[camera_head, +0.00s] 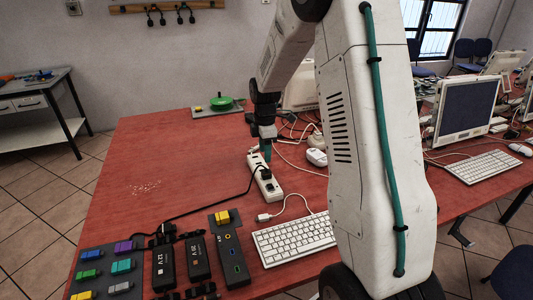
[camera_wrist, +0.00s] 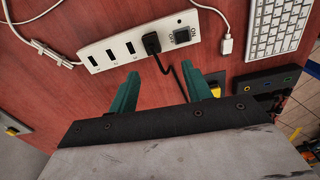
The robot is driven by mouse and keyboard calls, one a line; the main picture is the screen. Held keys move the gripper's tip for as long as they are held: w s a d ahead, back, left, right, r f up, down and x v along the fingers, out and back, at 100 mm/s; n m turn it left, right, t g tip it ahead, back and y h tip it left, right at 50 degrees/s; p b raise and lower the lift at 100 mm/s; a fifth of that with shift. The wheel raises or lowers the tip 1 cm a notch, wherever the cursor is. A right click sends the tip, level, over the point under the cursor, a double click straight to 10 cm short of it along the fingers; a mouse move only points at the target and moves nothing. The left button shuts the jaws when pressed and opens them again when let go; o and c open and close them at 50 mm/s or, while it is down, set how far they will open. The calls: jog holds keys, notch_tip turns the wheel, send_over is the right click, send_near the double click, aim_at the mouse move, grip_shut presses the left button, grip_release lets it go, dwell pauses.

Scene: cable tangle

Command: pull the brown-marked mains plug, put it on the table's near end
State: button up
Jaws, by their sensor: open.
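A white power strip (camera_head: 268,190) lies on the red table (camera_head: 160,150); it also shows in the wrist view (camera_wrist: 110,54). A black plug (camera_wrist: 151,43) sits in the strip beside a black rocker switch (camera_wrist: 182,36), and its black cable curves away toward my gripper. In the head view the plug (camera_head: 265,174) is small; I cannot make out a brown mark on it. My gripper (camera_wrist: 164,74) is open and empty, its two teal fingers apart, with the plug ahead of the gap between them. In the head view my gripper (camera_head: 266,152) is just above the strip's far end.
Black adapters (camera_head: 163,268) and a board of coloured blocks (camera_head: 105,270) lie at the near end. White cables and chargers (camera_head: 316,157) clutter behind. The table's left middle is clear.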

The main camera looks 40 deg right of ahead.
aim_at(266, 171)
jog(key=shift+w+d+f+n, duration=0.25)
jog(key=shift+d+f, duration=0.1)
jog(key=shift+f, duration=0.3)
jog(key=shift+w+d+f+n, duration=0.15)
jog(key=shift+w+d+f, duration=0.15)
jog(key=shift+f, duration=0.3)
notch_tip(266, 171, down, 8)
jog(key=shift+r, duration=0.15)
grip_shut()
